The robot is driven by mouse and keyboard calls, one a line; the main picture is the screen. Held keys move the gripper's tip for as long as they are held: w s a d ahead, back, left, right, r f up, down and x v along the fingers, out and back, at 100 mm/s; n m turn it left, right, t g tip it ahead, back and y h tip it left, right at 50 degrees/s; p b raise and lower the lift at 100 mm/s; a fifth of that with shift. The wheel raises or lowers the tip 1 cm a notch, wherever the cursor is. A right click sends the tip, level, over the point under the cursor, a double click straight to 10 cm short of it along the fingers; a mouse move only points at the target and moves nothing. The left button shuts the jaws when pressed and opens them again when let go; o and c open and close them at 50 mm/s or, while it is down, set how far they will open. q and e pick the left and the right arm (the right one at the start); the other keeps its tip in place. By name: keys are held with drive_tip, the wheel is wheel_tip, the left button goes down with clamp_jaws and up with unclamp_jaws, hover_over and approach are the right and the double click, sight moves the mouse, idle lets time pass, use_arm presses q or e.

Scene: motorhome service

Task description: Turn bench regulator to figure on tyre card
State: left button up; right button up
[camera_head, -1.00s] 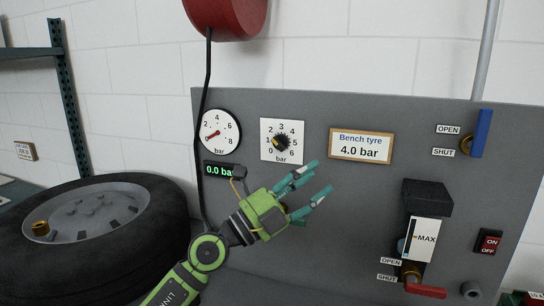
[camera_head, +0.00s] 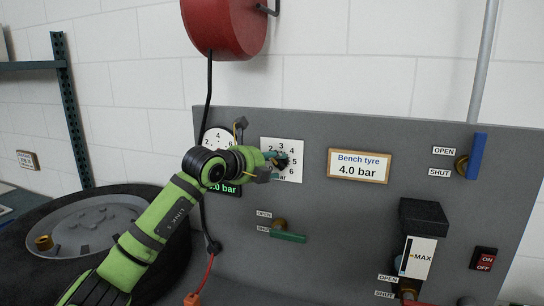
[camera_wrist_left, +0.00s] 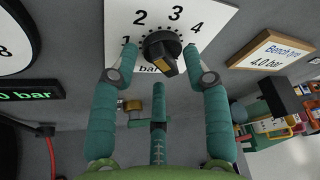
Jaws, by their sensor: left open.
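The regulator dial plate (camera_head: 293,172), numbered in bar, is on the grey panel, and its black knob (camera_wrist_left: 160,48) shows in the left wrist view with a yellowish mark at its lower edge. My left gripper (camera_head: 279,160) is at the knob. In the left wrist view its open fingers (camera_wrist_left: 160,62) stand on either side of the knob; contact is unclear. The card (camera_head: 359,167) reads "Bench tyre 4.0 bar". The round gauge (camera_head: 214,137) is partly hidden by my arm. The green readout (camera_head: 229,188) ends in ".0 bar"; its first digit is unclear. My right gripper is out of view.
A green lever (camera_head: 288,237) is below the dial. A blue lever (camera_head: 477,157), a switch (camera_head: 484,260) and a level box (camera_head: 420,257) are at right. A red reel (camera_head: 225,25) hangs above with its black hose down the panel. A tyre (camera_head: 25,255) lies at left.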

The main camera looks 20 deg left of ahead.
use_arm(q)
drive_tip(key=shift+w+d+f, duration=0.1)
drive_tip(key=shift+w, duration=0.15)
clamp_jaws()
drive_tip(key=shift+f, duration=0.1)
